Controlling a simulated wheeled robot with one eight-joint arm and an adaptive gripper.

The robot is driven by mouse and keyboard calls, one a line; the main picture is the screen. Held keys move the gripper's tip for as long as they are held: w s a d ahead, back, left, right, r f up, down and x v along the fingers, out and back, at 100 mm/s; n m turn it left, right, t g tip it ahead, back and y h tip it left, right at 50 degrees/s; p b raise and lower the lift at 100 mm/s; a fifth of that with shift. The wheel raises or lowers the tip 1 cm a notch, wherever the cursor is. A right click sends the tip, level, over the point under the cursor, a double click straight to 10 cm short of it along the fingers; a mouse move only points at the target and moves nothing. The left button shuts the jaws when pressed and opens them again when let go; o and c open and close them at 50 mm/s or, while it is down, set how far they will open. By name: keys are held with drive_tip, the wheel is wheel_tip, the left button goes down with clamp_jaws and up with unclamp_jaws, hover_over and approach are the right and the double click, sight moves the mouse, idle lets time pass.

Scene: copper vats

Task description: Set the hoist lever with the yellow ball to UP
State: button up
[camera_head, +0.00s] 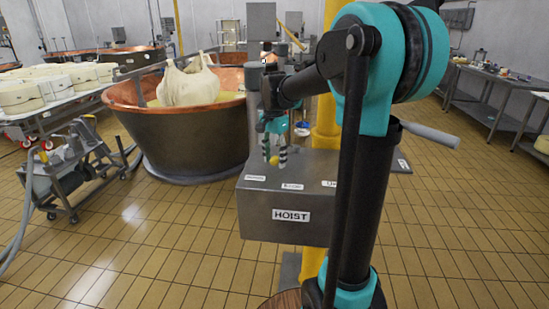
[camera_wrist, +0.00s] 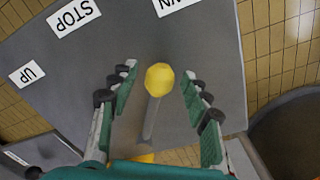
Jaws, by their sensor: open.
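The grey hoist box (camera_head: 290,215) carries a HOIST sign and several small labels on its top. In the wrist view, the box top (camera_wrist: 110,55) shows UP at the left, STOP in the middle and a label ending in WN at the right. The lever's yellow ball (camera_wrist: 159,79) sits on a thin grey rod, closer to the WN label than to UP. It also shows in the head view (camera_head: 274,160). My gripper (camera_wrist: 159,72) is open, with one finger on each side of the ball and visible gaps between. It also shows in the head view (camera_head: 273,153).
A copper vat (camera_head: 185,125) with a hanging cloth bundle stands behind the box at the left. A yellow post (camera_head: 326,118) rises behind the box. A grey handle (camera_head: 432,136) sticks out at the right. A wheeled pump cart (camera_head: 70,170) stands at the left.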

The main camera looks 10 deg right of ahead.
clamp_jaws()
